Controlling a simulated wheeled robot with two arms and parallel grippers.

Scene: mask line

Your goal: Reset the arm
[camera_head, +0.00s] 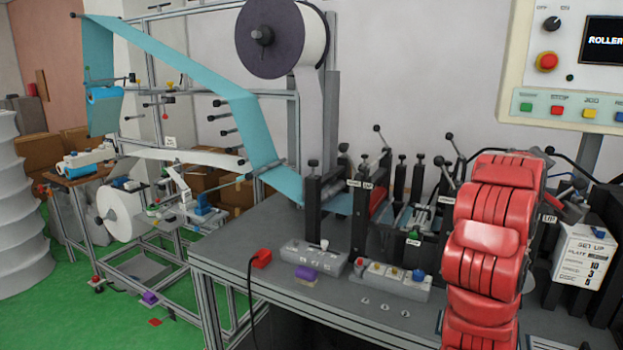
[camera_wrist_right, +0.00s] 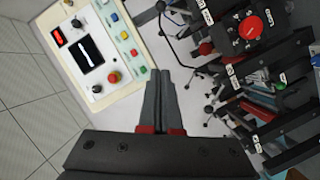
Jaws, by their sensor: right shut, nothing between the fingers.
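My right arm (camera_head: 487,235), with red segmented covers, rises in front of the machine table at the right of the head view. Its gripper does not show there. In the right wrist view my right gripper (camera_wrist_right: 159,88) is shut and empty, its two dark fingers side by side. It points toward a gap between the control panel (camera_wrist_right: 95,52) and the machine's dark posts. The fingers do not appear to touch anything. My left gripper is in neither view.
The grey machine table (camera_head: 235,240) carries button boxes (camera_head: 396,281), dark posts and levers. The control panel (camera_head: 540,60) stands at upper right, a white sign box (camera_head: 580,262) at far right. A large roll (camera_head: 285,38) and blue web (camera_head: 180,60) hang above. Green floor (camera_head: 60,310) is open at lower left.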

